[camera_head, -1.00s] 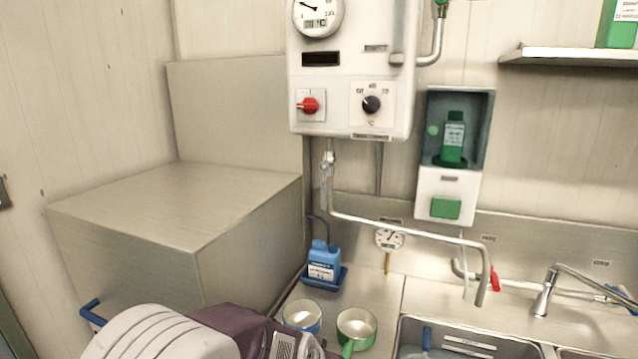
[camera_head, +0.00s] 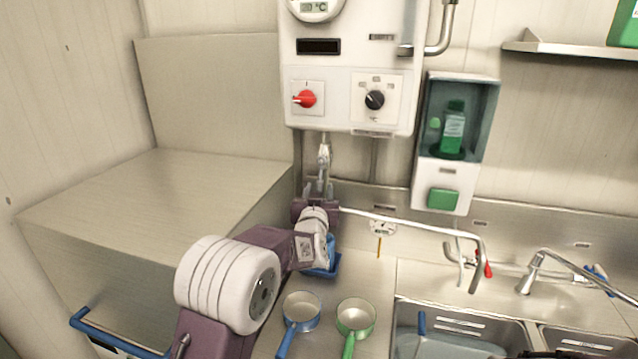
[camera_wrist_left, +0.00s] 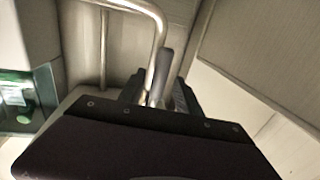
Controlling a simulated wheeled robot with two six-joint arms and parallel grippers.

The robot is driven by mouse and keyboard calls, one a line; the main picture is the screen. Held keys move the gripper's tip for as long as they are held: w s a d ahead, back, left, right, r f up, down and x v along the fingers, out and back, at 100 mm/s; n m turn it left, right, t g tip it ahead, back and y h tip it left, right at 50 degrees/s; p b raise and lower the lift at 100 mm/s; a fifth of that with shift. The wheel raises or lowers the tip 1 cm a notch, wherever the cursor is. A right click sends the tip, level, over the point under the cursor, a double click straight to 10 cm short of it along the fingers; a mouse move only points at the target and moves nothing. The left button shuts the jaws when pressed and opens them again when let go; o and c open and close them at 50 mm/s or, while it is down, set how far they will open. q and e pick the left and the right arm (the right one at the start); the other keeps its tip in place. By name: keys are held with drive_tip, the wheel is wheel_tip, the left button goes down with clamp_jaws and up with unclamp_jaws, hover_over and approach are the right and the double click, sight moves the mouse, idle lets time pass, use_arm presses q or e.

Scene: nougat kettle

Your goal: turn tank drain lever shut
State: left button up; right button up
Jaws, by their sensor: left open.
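The white tank (camera_head: 348,60) hangs on the wall, with a metal drain valve (camera_head: 324,152) under it. My left gripper (camera_head: 319,188) is raised just below this valve, with its fingers pointing up. In the left wrist view, a grey lever (camera_wrist_left: 162,70) stands beside the bright drain pipe (camera_wrist_left: 158,25). The open left gripper (camera_wrist_left: 158,95) has a finger on either side of the lever's lower part and the pipe. I cannot tell whether the fingers touch them. The gripper hides the lower part of the valve in the head view. My right gripper is not in view.
A long swivel pipe (camera_head: 415,226) runs right from behind my gripper over the counter. A blue pan (camera_head: 302,308) and a green pan (camera_head: 355,318) stand below. A steel box (camera_head: 150,195) is at left. A green soap dispenser (camera_head: 452,140) hangs right of the tank.

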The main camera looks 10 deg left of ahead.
use_arm(q)
drive_tip(key=shift+w+r, duration=0.1)
drive_tip(key=shift+w, duration=0.5)
clamp_jaws()
idle(1.0)
